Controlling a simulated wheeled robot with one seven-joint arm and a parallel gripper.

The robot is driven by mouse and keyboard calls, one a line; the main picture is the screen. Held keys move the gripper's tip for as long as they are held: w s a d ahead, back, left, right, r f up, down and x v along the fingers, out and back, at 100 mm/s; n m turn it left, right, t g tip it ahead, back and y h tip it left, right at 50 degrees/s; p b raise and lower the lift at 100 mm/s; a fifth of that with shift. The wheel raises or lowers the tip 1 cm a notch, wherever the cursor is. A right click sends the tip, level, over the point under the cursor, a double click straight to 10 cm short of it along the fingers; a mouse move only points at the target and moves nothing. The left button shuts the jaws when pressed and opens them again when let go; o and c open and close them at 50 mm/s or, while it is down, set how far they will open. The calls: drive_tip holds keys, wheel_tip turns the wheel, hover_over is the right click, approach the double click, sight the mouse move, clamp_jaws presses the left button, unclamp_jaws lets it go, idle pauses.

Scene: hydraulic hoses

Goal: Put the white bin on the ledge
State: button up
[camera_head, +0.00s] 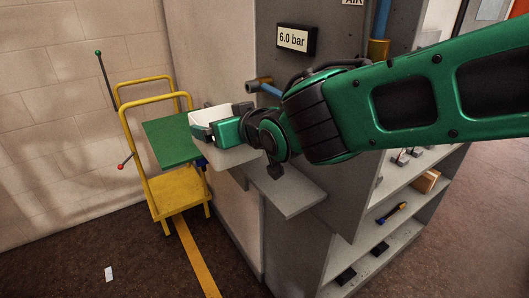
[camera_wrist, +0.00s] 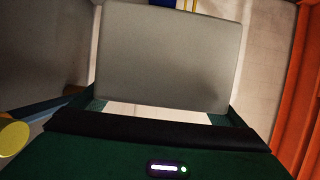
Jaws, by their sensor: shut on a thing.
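The white bin (camera_head: 208,115) is at the end of my arm in the head view, partly hidden by my gripper (camera_head: 215,130). My gripper is shut on the bin. In the wrist view a white strip of the bin (camera_wrist: 150,115) shows between the two fingers. A grey ledge (camera_head: 232,158) is just below the bin and gripper in the head view. A grey flat surface (camera_wrist: 168,50) fills the middle of the wrist view beyond the fingers. I cannot tell whether the bin touches the ledge.
A lower grey shelf (camera_head: 292,197) juts out to the right. A yellow cart (camera_head: 178,192) and a green panel (camera_head: 172,142) stand on the left. A pipe with a blue part (camera_head: 268,88) sticks out above. Open shelves (camera_head: 385,250) hold small items at right.

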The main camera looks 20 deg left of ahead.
drive_tip(key=shift+w+d+f, duration=0.8)
drive_tip(key=shift+d+f, duration=0.3)
drive_tip(key=shift+f, duration=0.35)
drive_tip(key=shift+w+d+f, duration=0.8)
drive_tip(key=shift+d+f, duration=0.35)
drive_tip(key=shift+f, duration=0.35)
drive_tip(key=shift+w+d+f, duration=0.8)
drive_tip(key=shift+d+f, duration=0.3)
drive_tip(key=shift+f, duration=0.35)
drive_tip(key=shift+f, duration=0.1)
drive_tip(key=o, duration=0.9)
drive_tip(key=shift+v, duration=6.05)
drive_tip(key=shift+a, duration=0.1)
